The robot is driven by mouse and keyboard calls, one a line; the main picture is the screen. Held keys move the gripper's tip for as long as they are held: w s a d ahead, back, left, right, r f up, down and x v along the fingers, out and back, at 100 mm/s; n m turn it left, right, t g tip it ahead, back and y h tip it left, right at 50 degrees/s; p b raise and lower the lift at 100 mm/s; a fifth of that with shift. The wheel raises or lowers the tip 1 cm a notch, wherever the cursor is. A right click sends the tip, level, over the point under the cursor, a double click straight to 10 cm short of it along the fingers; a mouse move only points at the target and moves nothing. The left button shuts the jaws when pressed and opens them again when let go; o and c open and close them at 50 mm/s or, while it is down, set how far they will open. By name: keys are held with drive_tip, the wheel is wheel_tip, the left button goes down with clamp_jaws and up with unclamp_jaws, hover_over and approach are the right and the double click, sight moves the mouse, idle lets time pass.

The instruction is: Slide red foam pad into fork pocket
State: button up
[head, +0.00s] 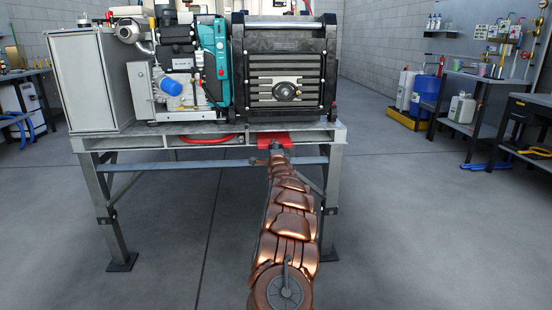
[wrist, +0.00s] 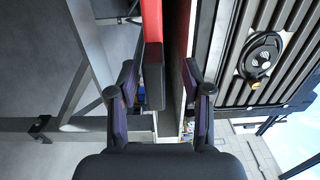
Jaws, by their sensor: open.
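The red foam pad (head: 290,137) shows at the front beam of the machine's frame (head: 330,133), below the black grille unit. In the wrist view the pad (wrist: 152,62) is a red block with a dark near end, lying between the fingers. My gripper (wrist: 160,78) is open, one finger on each side of the pad with gaps visible. In the head view my gripper (head: 275,149) is small and reaches the pad from the front. The fork pocket behind the pad is hidden, so I cannot tell how deep the pad sits.
A red curved piece (head: 208,138) shows in the left opening of the frame. The black grille unit (head: 286,68) stands directly above the pad. A steel crossbar (head: 215,163) and legs are below. The floor in front is clear; a workbench (head: 488,77) stands at the right.

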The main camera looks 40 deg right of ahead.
drive_tip(key=v, duration=1.1)
idle(0.4)
drive_tip(key=shift+s+a, duration=0.1)
